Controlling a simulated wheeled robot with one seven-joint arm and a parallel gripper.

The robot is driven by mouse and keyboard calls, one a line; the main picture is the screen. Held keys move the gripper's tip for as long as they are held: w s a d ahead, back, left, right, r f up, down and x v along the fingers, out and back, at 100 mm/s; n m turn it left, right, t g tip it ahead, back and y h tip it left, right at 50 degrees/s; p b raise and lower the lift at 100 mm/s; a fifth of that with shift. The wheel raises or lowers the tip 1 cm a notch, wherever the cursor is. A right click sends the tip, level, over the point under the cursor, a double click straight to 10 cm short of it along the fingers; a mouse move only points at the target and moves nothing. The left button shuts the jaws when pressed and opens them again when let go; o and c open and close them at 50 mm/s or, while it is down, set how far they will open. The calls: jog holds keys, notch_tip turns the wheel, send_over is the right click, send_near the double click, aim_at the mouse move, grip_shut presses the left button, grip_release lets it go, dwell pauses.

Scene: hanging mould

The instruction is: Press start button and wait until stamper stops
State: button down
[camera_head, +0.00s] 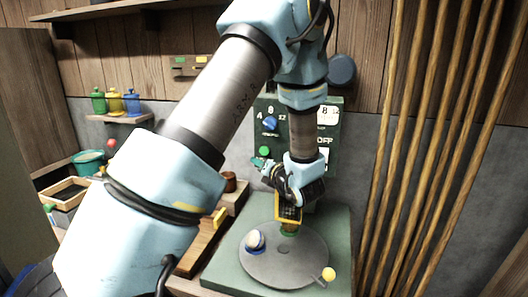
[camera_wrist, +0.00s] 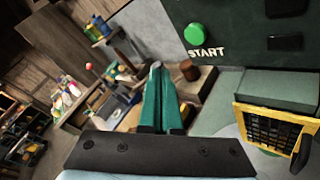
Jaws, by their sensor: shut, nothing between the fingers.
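The green start button (camera_head: 264,151) is on the dark green machine panel (camera_head: 296,104), below a blue dial (camera_head: 270,123). In the wrist view the button (camera_wrist: 194,33), with START printed under it, is up and right of my fingertips. My gripper (camera_head: 257,162) is just below the button in the head view; its green fingers (camera_wrist: 157,68) are closed together and empty. They appear apart from the button. The stamper (camera_wrist: 272,127), a dark grid block with a yellow frame, is right of my fingers. It also shows above the round turntable (camera_head: 258,268) in the head view, partly hidden by my arm.
A wooden block with a brown cup (camera_head: 229,181) stands left of the machine. A ball-ended lever (camera_head: 328,274) is at the turntable's front right. Bamboo poles (camera_head: 440,140) stand at right. Jars (camera_head: 131,101) sit on a shelf at left.

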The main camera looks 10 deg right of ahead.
aim_at(263, 155)
jog(key=shift+w+d, duration=0.45)
jog(key=shift+w, duration=0.4)
jog(key=shift+w+d, duration=0.45)
jog(key=shift+w, duration=0.4)
jog(key=shift+w+d, duration=0.45)
jog(key=shift+w, duration=0.4)
jog(key=shift+w, duration=0.1)
jog(key=shift+w+d, duration=0.25)
jog(key=shift+w, duration=0.05)
